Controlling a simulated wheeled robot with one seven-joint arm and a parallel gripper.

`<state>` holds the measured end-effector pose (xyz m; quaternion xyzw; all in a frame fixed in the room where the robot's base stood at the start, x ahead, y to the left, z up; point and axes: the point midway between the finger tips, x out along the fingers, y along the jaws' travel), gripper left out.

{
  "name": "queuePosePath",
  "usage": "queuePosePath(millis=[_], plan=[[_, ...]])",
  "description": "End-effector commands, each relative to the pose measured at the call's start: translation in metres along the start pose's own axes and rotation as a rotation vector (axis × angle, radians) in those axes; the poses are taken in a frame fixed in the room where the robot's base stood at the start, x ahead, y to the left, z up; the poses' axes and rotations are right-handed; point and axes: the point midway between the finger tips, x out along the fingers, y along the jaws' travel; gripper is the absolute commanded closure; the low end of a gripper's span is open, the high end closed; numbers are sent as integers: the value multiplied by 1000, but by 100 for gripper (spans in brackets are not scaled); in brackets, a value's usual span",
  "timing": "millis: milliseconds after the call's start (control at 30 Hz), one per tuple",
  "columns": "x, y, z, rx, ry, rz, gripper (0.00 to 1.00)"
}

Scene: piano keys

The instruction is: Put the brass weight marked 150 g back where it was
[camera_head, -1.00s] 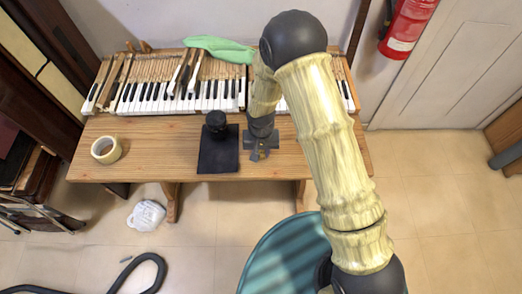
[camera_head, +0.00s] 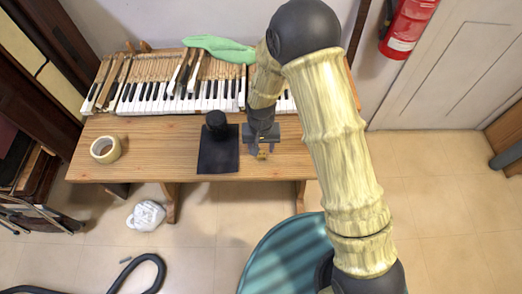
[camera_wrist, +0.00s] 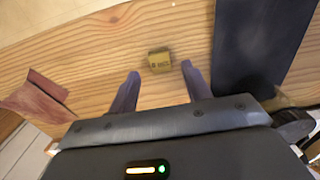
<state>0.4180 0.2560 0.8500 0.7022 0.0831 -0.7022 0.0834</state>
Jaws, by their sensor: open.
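The brass weight (camera_head: 262,155) is a small gold-brown block on the front part of the wooden bench (camera_head: 140,140), right of a dark pad (camera_head: 218,160). In the wrist view the weight (camera_wrist: 159,61) shows blurred dark marking that I cannot read with certainty. My gripper (camera_head: 262,148) is over the bench beside the weight. In the wrist view my gripper (camera_wrist: 160,70) is open, with the weight in line with the gap, around and just beyond the fingertips. No finger visibly touches it.
A black knob-topped object (camera_head: 216,121) stands at the dark pad's back edge. A roll of tape (camera_head: 105,149) lies at the bench's left. The bench between tape and pad is clear.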

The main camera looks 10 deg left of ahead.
Motion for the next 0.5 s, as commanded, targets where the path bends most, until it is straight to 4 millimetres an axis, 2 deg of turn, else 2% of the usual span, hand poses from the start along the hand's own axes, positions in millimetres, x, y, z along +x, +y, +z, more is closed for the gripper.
queuePosePath(millis=[300,500], plan=[[-57,0,-1,1,4,-2,51],[-81,0,0,0,2,-1,51]])
